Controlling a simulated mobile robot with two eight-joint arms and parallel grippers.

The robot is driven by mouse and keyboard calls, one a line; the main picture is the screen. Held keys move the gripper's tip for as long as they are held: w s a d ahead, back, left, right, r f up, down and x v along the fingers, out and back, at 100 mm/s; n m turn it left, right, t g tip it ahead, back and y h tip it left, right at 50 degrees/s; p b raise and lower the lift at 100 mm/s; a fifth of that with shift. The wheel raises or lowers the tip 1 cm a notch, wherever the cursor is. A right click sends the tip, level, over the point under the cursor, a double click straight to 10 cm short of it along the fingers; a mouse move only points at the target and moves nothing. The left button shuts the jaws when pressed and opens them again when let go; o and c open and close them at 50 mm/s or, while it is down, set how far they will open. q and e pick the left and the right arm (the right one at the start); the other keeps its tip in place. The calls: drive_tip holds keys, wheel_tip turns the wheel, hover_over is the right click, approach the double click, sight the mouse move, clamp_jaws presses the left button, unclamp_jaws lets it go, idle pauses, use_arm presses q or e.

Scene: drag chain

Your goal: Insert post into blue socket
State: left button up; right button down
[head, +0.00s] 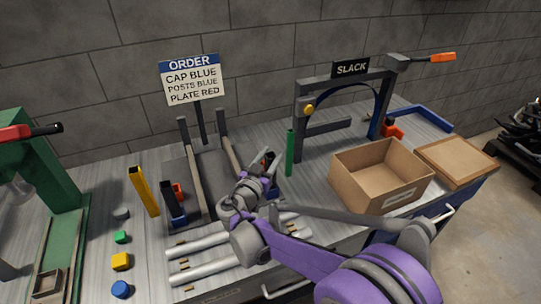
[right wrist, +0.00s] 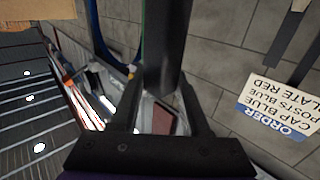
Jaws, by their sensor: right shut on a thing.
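My right gripper (head: 264,174) is over the right side of the dark fixture (head: 206,178) on the bench. In the right wrist view its fingers (right wrist: 160,100) are shut on a dark post (right wrist: 167,40), which runs away from the palm. In the head view the gripper hides most of that post, and its lower end and any contact are hidden. A dark upright piece with a blue base (head: 175,216) stands at the fixture's left front; I take the base for a blue socket. A blue part (head: 272,192) shows beside the gripper. My left gripper is out of view.
A yellow post (head: 144,190) and a green post (head: 290,153) stand either side. Silver rods (head: 205,268) lie in front. A frame marked SLACK (head: 350,69), an open cardboard box (head: 372,170) and a green press (head: 45,160) flank the work area. An ORDER sign (head: 192,80) stands behind.

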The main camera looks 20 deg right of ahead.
drive_tip(key=shift+f, duration=0.15)
drive_tip(key=shift+c, duration=1.5)
unclamp_jaws()
drive_tip(key=v, duration=1.1)
drive_tip(key=shift+d, duration=0.15)
drive_tip(key=s+d+f+n+g+y+p, duration=0.35)
drive_tip(key=s+d+g, duration=0.35)
drive_tip(key=s+d, duration=0.35)
drive_tip(key=s+a+f+n+g+y+p, duration=0.1)
drive_tip(key=s+a+n+y+p, duration=0.3)
drive_tip(key=s+y, duration=0.4)
drive_tip(key=s+a, duration=0.1)
drive_tip(key=s, duration=0.5)
drive_tip(key=shift+a, duration=0.2)
